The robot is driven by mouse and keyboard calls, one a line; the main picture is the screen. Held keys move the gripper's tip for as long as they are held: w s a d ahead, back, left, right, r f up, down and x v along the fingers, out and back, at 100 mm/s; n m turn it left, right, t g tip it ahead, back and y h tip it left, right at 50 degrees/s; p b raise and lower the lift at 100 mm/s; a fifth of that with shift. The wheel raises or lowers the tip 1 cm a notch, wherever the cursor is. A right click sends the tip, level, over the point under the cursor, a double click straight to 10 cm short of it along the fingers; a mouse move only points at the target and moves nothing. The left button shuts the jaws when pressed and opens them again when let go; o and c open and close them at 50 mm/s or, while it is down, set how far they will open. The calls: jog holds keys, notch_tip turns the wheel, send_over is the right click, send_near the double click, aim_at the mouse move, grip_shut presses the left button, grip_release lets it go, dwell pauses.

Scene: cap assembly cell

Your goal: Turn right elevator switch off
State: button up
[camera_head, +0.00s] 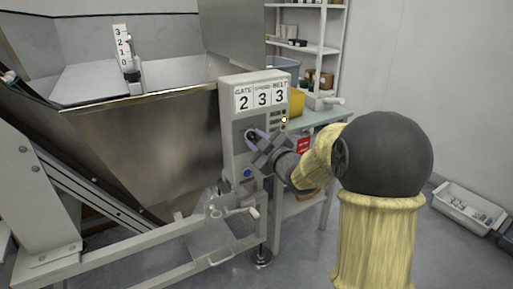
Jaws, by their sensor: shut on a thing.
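The grey control box (231,153) stands upright at the front right of the metal hopper, with a label panel (262,96) reading GATE 2, a 3 under a middle word too small to read, and BELT 3. My gripper (251,136) reaches in from the right and is shut at a dark rotary switch (249,133) on the box's front face. The fingers cover most of the switch, so its setting cannot be told. A blue button (247,173) is below it. Small indicators (284,119) line the box's right edge, one lit pale.
The metal hopper (160,140) with a numbered scale (122,45) fills the left. A grey frame (150,240) runs along the front. A table (325,118) and shelf (318,48) stand behind the box. A white bin (468,205) is on the floor at right.

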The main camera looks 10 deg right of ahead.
jog(key=shift+n+b, duration=0.3)
jog(key=shift+n, duration=0.2)
jog(key=o, duration=1)
jog(key=shift+s, duration=0.15)
jog(key=p+v, duration=0.3)
jog(key=v, duration=1.4)
jog(key=shift+s+p, duration=0.1)
jog(key=shift+p, duration=0.2)
